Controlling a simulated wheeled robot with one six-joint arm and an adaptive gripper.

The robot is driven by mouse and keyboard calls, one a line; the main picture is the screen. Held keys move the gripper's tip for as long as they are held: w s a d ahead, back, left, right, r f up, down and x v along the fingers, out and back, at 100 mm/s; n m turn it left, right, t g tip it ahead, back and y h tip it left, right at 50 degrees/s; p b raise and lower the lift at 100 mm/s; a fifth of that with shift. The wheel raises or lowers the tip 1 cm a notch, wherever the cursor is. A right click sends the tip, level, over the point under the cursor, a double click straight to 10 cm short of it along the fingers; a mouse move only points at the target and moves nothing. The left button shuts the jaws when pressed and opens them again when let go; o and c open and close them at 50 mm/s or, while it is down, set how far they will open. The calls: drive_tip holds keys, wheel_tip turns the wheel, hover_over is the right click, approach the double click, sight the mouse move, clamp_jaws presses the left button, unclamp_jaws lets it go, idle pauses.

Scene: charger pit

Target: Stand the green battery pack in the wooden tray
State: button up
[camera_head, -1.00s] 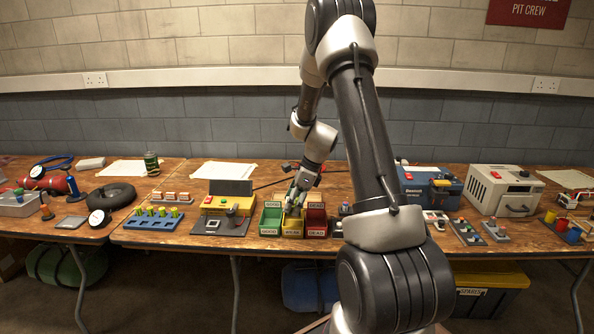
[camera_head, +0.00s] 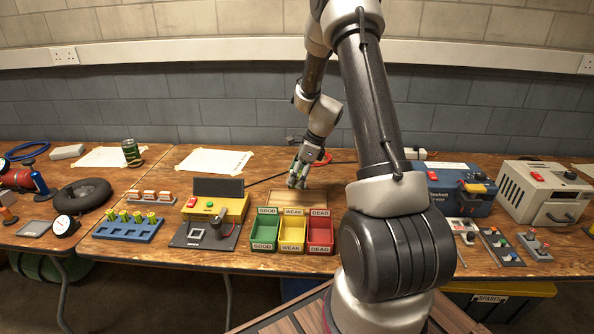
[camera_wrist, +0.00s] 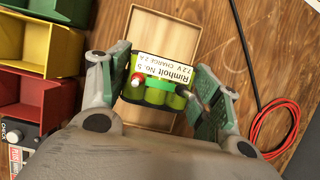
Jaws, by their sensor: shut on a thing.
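My gripper (camera_wrist: 157,92) is shut on the green battery pack (camera_wrist: 158,97), one finger on each side of it. The pack has bright green cells, a green band, a white label reading "Rimholt No. 5" and a red-and-white tip at one corner. The wooden tray (camera_wrist: 168,22) lies beneath the pack in the wrist view, its bare floor showing beyond the pack. In the head view my gripper (camera_head: 298,180) is over the tray (camera_head: 314,201), behind the bins; the pack is hard to make out there. I cannot tell whether the pack touches the tray floor.
Green (camera_head: 264,233), yellow (camera_head: 292,234) and red (camera_head: 320,234) bins stand directly in front of the tray. A red cable (camera_wrist: 264,113) lies on the table beside it. A yellow tester (camera_head: 222,207) stands to the left, a blue case (camera_head: 455,190) to the right.

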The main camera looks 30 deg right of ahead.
drive_tip(key=shift+f, duration=2.6)
drive_tip(key=shift+f, duration=0.8)
drive_tip(key=o, duration=1.5)
drive_tip(key=shift+o, duration=0.2)
drive_tip(key=shift+r, duration=3.5)
drive_tip(key=shift+s, duration=0.15)
